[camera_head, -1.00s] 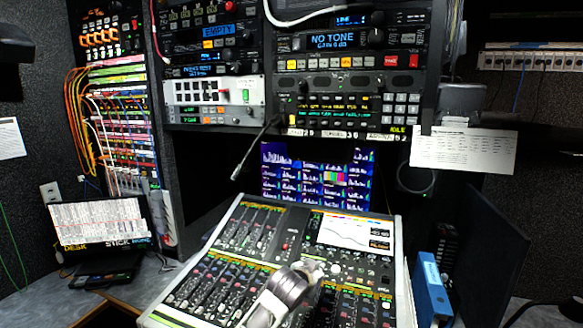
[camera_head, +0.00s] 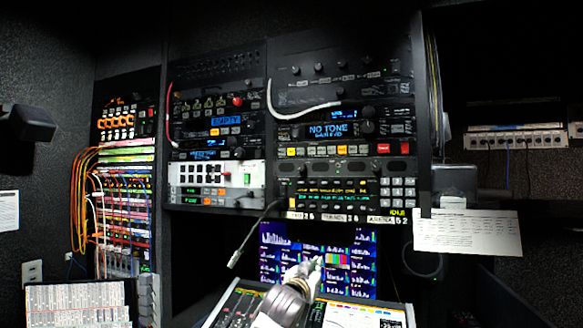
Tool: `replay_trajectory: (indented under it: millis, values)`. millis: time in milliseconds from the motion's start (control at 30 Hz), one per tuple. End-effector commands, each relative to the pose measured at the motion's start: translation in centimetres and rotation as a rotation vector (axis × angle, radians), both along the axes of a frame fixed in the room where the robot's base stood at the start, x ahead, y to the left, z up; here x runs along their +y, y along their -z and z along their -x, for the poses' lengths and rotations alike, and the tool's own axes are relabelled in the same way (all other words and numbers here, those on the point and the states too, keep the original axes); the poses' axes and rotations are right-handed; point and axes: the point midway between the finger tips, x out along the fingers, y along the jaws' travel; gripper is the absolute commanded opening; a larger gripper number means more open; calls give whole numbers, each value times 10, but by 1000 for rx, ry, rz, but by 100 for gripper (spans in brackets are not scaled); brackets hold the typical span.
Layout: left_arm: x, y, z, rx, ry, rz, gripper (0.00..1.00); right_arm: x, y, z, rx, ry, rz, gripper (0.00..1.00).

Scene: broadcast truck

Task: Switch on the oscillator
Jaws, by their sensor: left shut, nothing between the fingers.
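A rack unit (camera_head: 290,132) in the upper middle has a blue display (camera_head: 328,131) reading "NO TONE", which fits the oscillator. A row of white and yellow buttons (camera_head: 341,150) runs under the display, with a red button (camera_head: 382,148) at its right end. A black knob (camera_head: 367,127) sits right of the display. My left gripper (camera_head: 317,263) is shut and empty at the bottom middle, in front of the monitor and well below the unit, apart from it. My right gripper is not in view.
The mixing desk (camera_head: 350,313) is at the bottom edge. A lit monitor (camera_head: 270,262) stands behind it. A thin gooseneck microphone (camera_head: 236,257) hangs left of the gripper. A paper sheet (camera_head: 467,233) hangs right of the rack. Patch cables (camera_head: 88,190) fill the left rack.

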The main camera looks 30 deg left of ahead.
Motion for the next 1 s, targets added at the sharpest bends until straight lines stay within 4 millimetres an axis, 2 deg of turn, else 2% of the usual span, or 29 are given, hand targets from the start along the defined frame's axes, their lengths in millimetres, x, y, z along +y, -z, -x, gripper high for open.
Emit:
replay_trajectory:
  millis: [33,467,767,1000]
  values:
    - [4,-16,-1,-28,-3,-1,0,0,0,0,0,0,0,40]
    - [31,-139,6,-252,-20,-2,0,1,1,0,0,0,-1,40]
    - [50,-224,26,-410,-30,-2,0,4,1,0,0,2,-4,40]
    - [65,-290,50,-534,-36,-2,0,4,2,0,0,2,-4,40]
